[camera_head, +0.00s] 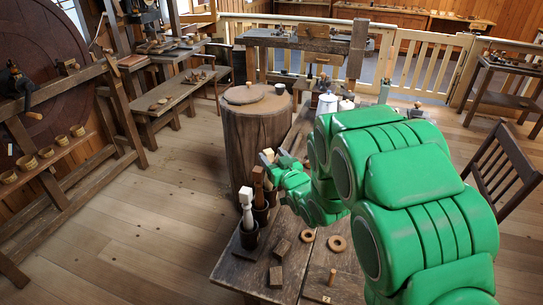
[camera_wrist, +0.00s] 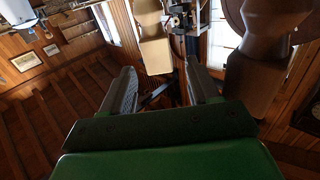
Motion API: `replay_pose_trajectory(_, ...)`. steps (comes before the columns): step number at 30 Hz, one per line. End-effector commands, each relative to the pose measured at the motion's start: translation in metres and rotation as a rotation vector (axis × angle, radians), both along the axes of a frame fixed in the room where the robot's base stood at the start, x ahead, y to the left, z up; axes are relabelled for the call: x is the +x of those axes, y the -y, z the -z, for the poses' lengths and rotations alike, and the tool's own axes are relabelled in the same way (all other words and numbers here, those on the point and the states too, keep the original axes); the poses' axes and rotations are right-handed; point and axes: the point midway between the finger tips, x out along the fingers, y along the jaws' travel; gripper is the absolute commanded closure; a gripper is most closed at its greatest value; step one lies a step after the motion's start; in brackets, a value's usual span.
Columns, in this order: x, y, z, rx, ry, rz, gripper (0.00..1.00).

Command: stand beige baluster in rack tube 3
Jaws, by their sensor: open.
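The beige baluster (camera_wrist: 152,38) is in the wrist view, ahead of my gripper (camera_wrist: 163,88), whose two fingers are apart with nothing between them. In the head view its pale square end (camera_head: 268,154) shows beside my gripper (camera_head: 275,161), behind a brown baluster (camera_head: 258,178). Its lower part is hidden there, so I cannot tell whether it stands in a tube. The brown baluster stands in a dark rack tube (camera_head: 261,214). A white baluster stands upright in the front tube (camera_head: 248,236). I cannot read any tube numbers.
The brown baluster looms close at right in the wrist view (camera_wrist: 262,55). Wooden blocks (camera_head: 276,277), two rings (camera_head: 338,243) and a peg on a small base (camera_head: 331,278) lie on the bench (camera_head: 238,268). A round stump (camera_head: 240,135) stands behind the tubes.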

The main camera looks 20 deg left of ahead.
Motion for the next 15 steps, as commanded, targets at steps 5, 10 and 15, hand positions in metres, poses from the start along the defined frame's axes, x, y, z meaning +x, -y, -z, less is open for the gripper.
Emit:
replay_pose_trajectory(5, -0.014, 0.014, -0.001, 0.001, 0.002, 0.000, 0.39)
replay_pose_trajectory(10, -0.027, 0.027, 0.000, -0.001, -0.001, 0.000, 0.39)
replay_pose_trajectory(15, -0.029, 0.032, 0.001, -0.001, -0.004, 0.004, 0.39)
